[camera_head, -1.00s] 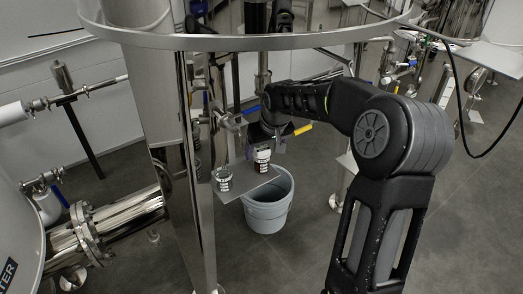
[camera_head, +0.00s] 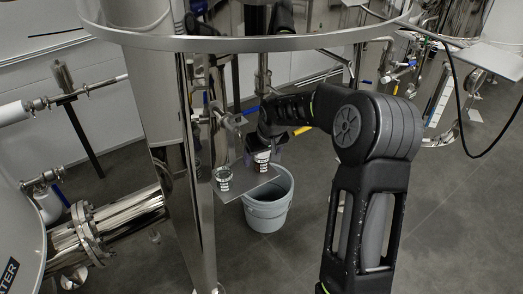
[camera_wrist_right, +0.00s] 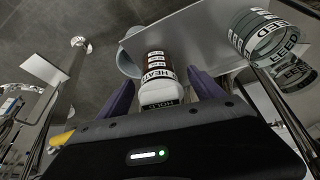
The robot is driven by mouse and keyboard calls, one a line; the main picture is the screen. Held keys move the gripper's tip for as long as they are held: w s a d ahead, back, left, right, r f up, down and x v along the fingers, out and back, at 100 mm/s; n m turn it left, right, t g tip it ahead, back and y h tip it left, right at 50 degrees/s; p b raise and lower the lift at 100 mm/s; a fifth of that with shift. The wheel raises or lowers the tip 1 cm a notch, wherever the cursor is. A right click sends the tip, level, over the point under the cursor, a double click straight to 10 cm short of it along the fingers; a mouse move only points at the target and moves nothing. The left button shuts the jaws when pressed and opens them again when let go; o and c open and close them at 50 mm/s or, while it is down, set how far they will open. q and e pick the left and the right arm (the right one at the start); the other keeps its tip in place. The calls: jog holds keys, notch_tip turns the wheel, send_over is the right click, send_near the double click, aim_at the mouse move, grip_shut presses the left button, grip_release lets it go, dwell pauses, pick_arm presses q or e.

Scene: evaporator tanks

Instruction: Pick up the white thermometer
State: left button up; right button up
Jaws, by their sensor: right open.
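I cannot surely make out a white thermometer. A small bottle with a white cap and "HEAT" and "HOLD" labels (camera_head: 262,162) stands on a metal shelf plate (camera_head: 247,189). In the right wrist view this bottle (camera_wrist_right: 157,68) lies between the two purple fingers of my right gripper (camera_wrist_right: 162,80). The fingers are open, one on each side, and I see no clear contact. In the head view my right gripper (camera_head: 259,151) is close at the bottle, partly hidden by its own arm. My left gripper is not in view.
A labelled "FEED" jar (camera_head: 223,179) stands on the plate left of the bottle; it also shows in the wrist view (camera_wrist_right: 262,35). A grey bucket (camera_head: 268,213) sits on the floor below. A shiny steel post (camera_head: 200,215) and pipes stand close at the left.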

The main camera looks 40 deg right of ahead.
jog(key=shift+c, duration=0.2)
jog(key=c, duration=1.5)
jog(key=shift+r, duration=0.2)
jog(key=shift+r, duration=0.65)
notch_tip(320, 180, up, 6)
jog(key=shift+s+f+b, duration=0.15)
jog(key=shift+f+b, duration=0.05)
jog(key=shift+b, duration=0.1)
jog(key=s+a+b, duration=0.2)
jog(key=s+a, duration=0.2)
jog(key=s, duration=1.3)
jog(key=shift+f+b, duration=0.15)
jog(key=shift+b, duration=0.25)
jog(key=shift+s+a, duration=0.1)
